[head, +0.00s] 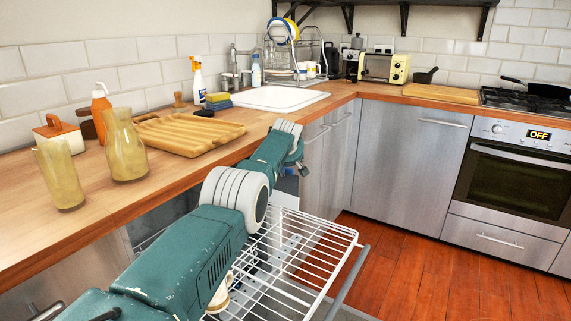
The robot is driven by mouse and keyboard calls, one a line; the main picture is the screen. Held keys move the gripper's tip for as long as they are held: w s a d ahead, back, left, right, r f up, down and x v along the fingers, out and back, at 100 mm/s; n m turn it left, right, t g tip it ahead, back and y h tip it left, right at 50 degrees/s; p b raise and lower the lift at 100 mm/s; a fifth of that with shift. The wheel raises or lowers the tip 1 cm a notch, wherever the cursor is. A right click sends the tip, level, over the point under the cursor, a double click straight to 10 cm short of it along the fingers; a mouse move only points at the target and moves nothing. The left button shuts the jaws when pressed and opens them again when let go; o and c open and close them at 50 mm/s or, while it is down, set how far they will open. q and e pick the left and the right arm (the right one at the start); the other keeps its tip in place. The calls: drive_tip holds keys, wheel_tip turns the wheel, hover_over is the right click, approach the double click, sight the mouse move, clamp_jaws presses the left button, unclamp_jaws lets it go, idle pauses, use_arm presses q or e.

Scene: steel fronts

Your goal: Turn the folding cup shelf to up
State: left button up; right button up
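A white wire dishwasher rack (325,237) is pulled out below the counter, at the lower middle of the head view. My teal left arm crosses over it and hides its left part. The folding cup shelf cannot be clearly made out among the wires and behind my arm, so its position cannot be told. My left gripper (302,169) is at the far end of the arm, above the rack's back end near the cabinet fronts. It is small and partly hidden by the wrist, and its opening cannot be read. My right gripper is not in view.
The wooden counter (105,212) runs along the left with two glass vases, bottles and a wooden tray (188,133). A sink (278,98) lies behind my wrist. A steel oven (515,180) stands at the right. The wooden floor (430,275) right of the rack is clear.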

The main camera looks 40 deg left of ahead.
use_arm(q)
drive_tip(key=shift+w+d+r, duration=0.15)
drive_tip(key=shift+d+r, duration=0.05)
drive_tip(key=shift+d, duration=0.15)
drive_tip(key=shift+v, duration=0.8)
drive_tip(key=s+d, duration=0.7)
drive_tip(key=s, duration=0.3)
drive_tip(key=shift+s+r, duration=0.2)
drive_tip(key=shift+s, duration=0.2)
drive_tip(key=shift+d, duration=0.15)
